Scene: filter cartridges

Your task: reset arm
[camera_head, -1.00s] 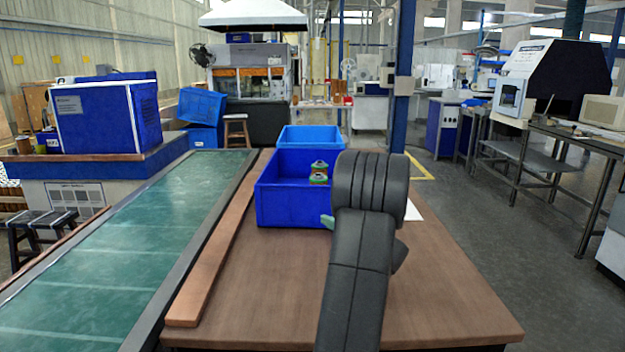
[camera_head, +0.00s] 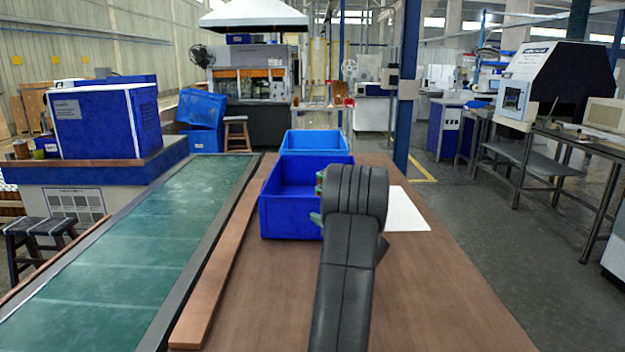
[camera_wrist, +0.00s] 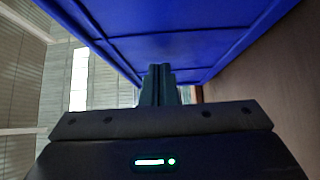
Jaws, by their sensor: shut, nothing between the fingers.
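My gripper (camera_wrist: 160,85) shows in the wrist view with its dark teal fingers together and nothing between them. It points along the underside or side of a blue bin wall (camera_wrist: 180,30). In the head view my arm hides most of the gripper. The front blue bin (camera_head: 290,216) stands on the table just left of my arm, and my arm covers its right side.
A second, lighter blue bin (camera_head: 314,143) stands behind the front one. A white sheet (camera_head: 407,212) lies on the brown table (camera_head: 440,285) right of my arm. A green conveyor (camera_head: 130,260) runs along the left. The table's right front is clear.

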